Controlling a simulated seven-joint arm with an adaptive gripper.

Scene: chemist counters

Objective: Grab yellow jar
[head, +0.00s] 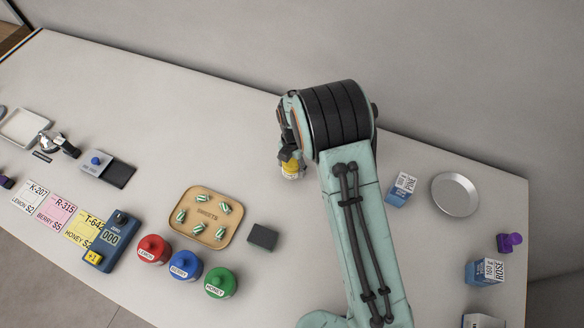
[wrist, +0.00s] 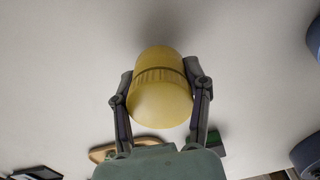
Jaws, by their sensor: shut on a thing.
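The yellow jar (wrist: 160,100) is between the two fingers of my gripper (wrist: 160,85) in the wrist view. The fingers press against its sides, one on the left and one on the right. In the head view the yellow jar (head: 292,169) shows just below my gripper (head: 288,156), near the middle of the counter (head: 200,120). My arm hides some of the gripper. I cannot tell whether the jar touches the counter.
Red (head: 152,250), blue (head: 185,266) and green (head: 220,283) jars stand in front left. A wooden tray (head: 233,206) of striped sweets lies behind them. A round metal dish (head: 455,194) and a blue-white box (head: 400,190) are right of my arm. The back left counter is clear.

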